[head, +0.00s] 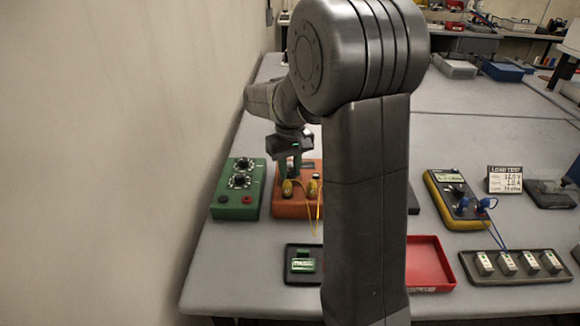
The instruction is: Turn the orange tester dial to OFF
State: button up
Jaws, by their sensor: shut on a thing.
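The orange tester (292,208) is a box lying on the grey bench, left of my arm's upright link. Two yellow plugs with yellow leads (313,190) sit in its near half. My gripper (291,172) points down over the tester's far half and is shut at the place of its dial. The fingers hide the dial, so its pointer and the OFF mark cannot be read. My arm covers part of the tester's right side.
A green tester (237,190) with two dials stands close on the left. The wall (110,150) is at left.

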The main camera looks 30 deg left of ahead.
aim_at(290, 172)
dwell(0.4)
jog(key=o, duration=1)
jog(key=shift+r, duration=0.1)
notch_tip(290, 172, up, 14)
jog(key=shift+f, duration=0.25)
notch_tip(290, 172, down, 14)
jog(key=shift+r, duration=0.15)
jog(key=shift+r, duration=0.15)
dwell(0.3)
